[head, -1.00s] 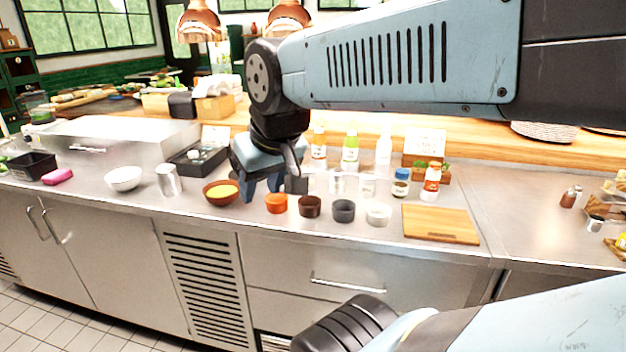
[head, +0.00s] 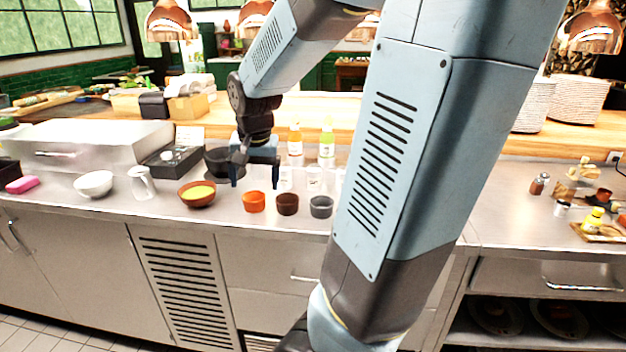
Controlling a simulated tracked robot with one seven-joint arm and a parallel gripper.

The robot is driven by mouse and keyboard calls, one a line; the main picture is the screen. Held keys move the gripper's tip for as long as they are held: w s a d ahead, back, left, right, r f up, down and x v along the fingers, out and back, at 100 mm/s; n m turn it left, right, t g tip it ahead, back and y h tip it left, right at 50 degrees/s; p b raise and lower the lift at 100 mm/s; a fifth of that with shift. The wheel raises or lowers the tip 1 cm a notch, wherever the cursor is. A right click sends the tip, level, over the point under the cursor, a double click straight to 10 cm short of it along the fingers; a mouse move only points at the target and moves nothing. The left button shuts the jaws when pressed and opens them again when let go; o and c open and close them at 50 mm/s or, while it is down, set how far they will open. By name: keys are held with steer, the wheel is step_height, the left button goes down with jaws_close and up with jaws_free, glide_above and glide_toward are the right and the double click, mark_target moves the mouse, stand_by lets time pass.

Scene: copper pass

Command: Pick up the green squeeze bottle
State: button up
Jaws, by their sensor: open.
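The green squeeze bottle (head: 327,146) stands upright toward the back of the steel counter, in the head view's middle. It has a white label, and its top shows clear of my arm. My gripper (head: 254,182) hangs to the left of the bottle, fingers pointing down and spread apart, with nothing seen held between them. It is apart from the bottle. An orange bottle (head: 295,142) stands between them in the picture, just left of the green one.
Clear glasses (head: 314,178) stand before the bottles. Small orange (head: 254,202), brown (head: 287,204) and grey (head: 321,207) bowls line the front. A yellow-filled bowl (head: 196,194) and steel cup (head: 141,183) are left. My arm hides the counter right of the bottle.

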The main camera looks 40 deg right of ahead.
mark_target(318, 173)
steer(key=w+d+f+m+g+h, duration=0.1)
steer(key=w+d+f+m, duration=0.1)
steer(key=d+f, duration=0.1)
steer(key=w+d+f+m+g+h, duration=0.1)
steer(key=w+d+f+m+h, duration=0.1)
steer(key=d, duration=0.3)
steer(key=w+d+f+m+g+h, duration=0.1)
steer(key=w+d+f+m, duration=0.2)
steer(key=w+d+f, duration=0.1)
steer(key=shift+d+f, duration=0.1)
steer(key=shift+f, duration=0.25)
steer(key=d+h, duration=0.1)
steer(key=w+d+m+h, duration=0.1)
steer(key=w+d+m, duration=0.1)
steer(key=d, duration=0.1)
steer(key=shift+d+g+h, duration=0.1)
steer(key=shift+g+h, duration=0.2)
steer(key=shift+h, duration=0.1)
steer(key=w+d+r+m+h, duration=0.2)
steer(key=w+d+r+h, duration=0.1)
steer(key=r, duration=0.1)
steer(key=shift+x, duration=7.1)
steer(key=shift+r, duration=0.1)
steer(key=c, duration=1.1)
steer(key=shift+r, duration=0.1)
